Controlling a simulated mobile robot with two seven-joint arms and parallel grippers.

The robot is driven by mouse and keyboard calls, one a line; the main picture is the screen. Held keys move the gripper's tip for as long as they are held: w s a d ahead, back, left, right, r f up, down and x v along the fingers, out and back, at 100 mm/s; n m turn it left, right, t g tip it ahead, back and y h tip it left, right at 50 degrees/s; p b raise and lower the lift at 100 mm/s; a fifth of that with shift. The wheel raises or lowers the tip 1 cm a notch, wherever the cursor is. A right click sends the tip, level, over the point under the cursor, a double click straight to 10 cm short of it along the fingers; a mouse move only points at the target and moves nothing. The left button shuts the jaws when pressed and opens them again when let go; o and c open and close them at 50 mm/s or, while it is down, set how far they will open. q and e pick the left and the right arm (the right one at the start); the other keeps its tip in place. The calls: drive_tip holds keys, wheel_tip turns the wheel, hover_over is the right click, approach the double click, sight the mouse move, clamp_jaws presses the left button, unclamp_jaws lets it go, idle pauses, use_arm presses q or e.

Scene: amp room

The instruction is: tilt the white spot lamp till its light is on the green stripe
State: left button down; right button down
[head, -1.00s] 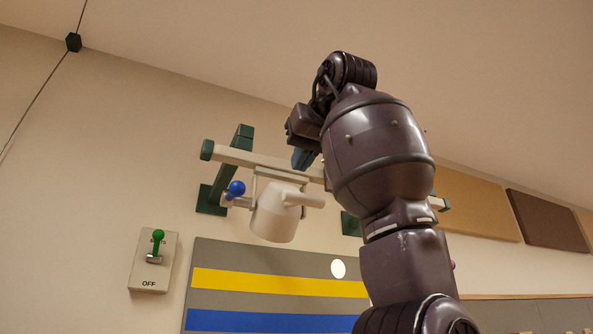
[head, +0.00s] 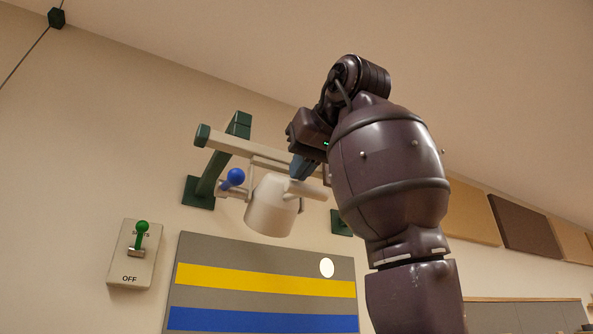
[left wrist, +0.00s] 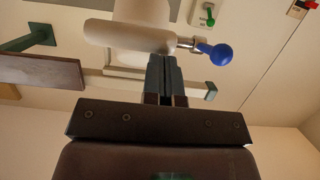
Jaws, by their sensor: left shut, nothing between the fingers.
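The white spot lamp (head: 270,207) hangs tilted from a pale rail on the wall, with a blue ball knob (head: 233,178) on its left and a stub handle (head: 305,190) on its right. My left gripper (head: 302,170) is shut and empty, its tips close to the lamp near the handle. In the left wrist view the closed fingers (left wrist: 163,72) reach the pale lamp body (left wrist: 127,38); contact is unclear. No green stripe is visible. My right gripper is out of view.
The grey board (head: 215,252) carries yellow (head: 262,281) and blue (head: 262,319) stripes. A switch box (head: 130,270) with a raised green knob is at left. The rail (head: 230,144) and green brackets (head: 212,172) flank the lamp. Wall panels (head: 522,222) are at right.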

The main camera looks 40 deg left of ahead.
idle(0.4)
use_arm(q)
drive_tip(key=shift+w+a+f+t+y+b, duration=0.1)
drive_tip(key=shift+f+t+y+b, duration=0.2)
drive_tip(key=shift+f+y+b, duration=0.65)
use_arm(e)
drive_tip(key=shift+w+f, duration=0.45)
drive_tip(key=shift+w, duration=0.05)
